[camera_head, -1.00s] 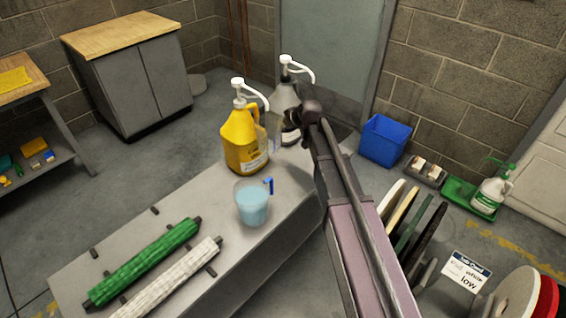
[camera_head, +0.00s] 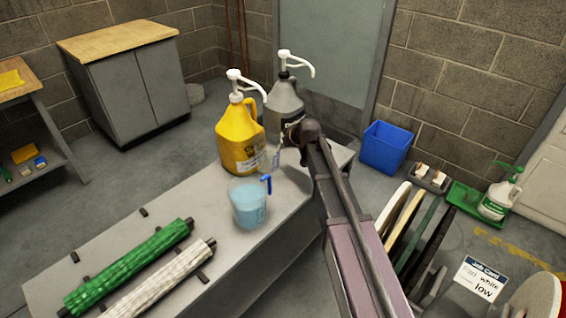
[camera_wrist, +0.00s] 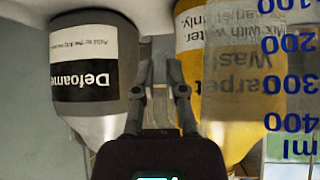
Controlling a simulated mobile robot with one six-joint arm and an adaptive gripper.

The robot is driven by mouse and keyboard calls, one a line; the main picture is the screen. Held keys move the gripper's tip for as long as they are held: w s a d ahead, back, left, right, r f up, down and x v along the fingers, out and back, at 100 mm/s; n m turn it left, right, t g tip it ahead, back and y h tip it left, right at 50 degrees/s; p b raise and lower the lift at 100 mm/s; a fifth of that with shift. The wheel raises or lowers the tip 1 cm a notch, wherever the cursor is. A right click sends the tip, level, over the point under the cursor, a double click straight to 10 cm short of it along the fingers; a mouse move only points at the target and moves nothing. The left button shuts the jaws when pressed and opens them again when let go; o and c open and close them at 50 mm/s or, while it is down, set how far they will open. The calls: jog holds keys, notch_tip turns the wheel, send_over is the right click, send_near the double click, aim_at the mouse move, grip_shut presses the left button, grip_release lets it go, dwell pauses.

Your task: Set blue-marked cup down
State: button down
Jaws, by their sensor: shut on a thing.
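A clear cup with blue ml marks (camera_wrist: 265,75) fills the right of the wrist view, large and upside down in that picture. In the head view it shows faintly as a see-through shape (camera_head: 272,158) by the yellow jug's lower right. My gripper (camera_wrist: 163,92) is shut on this cup at its side, seemingly by the handle; the grip is hard to make out. In the head view my gripper (camera_head: 290,136) is partly hidden by my wrist. Whether the cup's base touches the bench (camera_head: 178,205) cannot be told.
A cup of blue liquid (camera_head: 248,205) stands close in front. A yellow jug (camera_head: 240,140) and grey Defoamer jug (camera_head: 285,100) stand behind, both with pumps. Green (camera_head: 125,268) and white (camera_head: 155,285) rollers lie at the front left. Bench is clear between rollers and liquid cup.

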jog(key=shift+f+b, duration=0.4)
jog(key=shift+f, duration=0.3)
notch_tip(320, 180, down, 4)
jog(key=b, duration=0.4)
jog(key=shift+f, duration=0.25)
jog(key=shift+f+b, duration=0.15)
jog(key=shift+b, duration=0.25)
jog(key=c, duration=0.7)
grip_release()
jog(key=shift+r, duration=0.2)
jog(key=shift+s+d+r+p, duration=0.15)
jog(key=shift+s+r+p, duration=0.2)
jog(key=shift+p, duration=0.25)
jog(key=p+v, duration=0.7)
jog(key=v, duration=0.4)
jog(key=shift+p, duration=0.35)
